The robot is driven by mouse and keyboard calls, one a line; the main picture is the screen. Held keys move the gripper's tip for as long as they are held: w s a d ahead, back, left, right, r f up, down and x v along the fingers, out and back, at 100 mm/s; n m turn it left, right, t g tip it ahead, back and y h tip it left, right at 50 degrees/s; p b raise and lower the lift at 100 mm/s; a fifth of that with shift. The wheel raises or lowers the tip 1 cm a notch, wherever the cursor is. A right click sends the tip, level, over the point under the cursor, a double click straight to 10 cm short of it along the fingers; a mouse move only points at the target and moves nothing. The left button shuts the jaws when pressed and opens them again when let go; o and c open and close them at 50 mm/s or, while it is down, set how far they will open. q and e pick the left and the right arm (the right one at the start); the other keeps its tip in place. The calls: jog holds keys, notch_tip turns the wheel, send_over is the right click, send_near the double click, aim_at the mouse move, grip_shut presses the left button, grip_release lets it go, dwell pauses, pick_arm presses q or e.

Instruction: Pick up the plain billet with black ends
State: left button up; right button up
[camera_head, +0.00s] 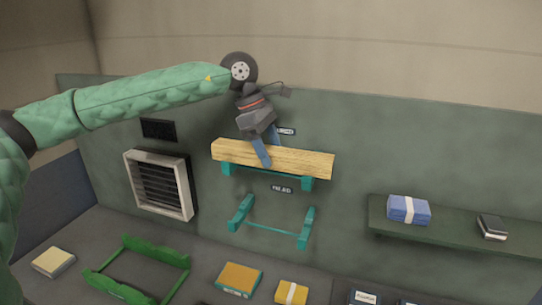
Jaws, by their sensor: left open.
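A plain light wooden billet (305,162) lies level across the upper pair of teal wall brackets (268,178). No black shows on its ends from here. My left gripper (268,150) comes down from above onto the left half of the billet, with its jaws open. One blue finger lies in front of the billet's near face, and the other shows above its back edge, partly hidden. I cannot tell whether the fingers touch the wood. My right gripper is out of view.
Lower teal brackets (272,231) below are empty. A louvred vent (160,184) is left, a green shelf (460,233) with a blue bundle (408,210) right. On the bench are an empty green cradle (137,280), an orange box (239,279) and a yellow packet (291,293).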

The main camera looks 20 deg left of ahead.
pick_arm(q)
jog(key=shift+s+d+f, duration=0.15)
jog(key=shift+s+f, duration=0.1)
jog(key=shift+w, duration=0.15)
jog(key=shift+f, duration=0.1)
jog(key=c, duration=1.3)
jog(key=shift+c, duration=0.2)
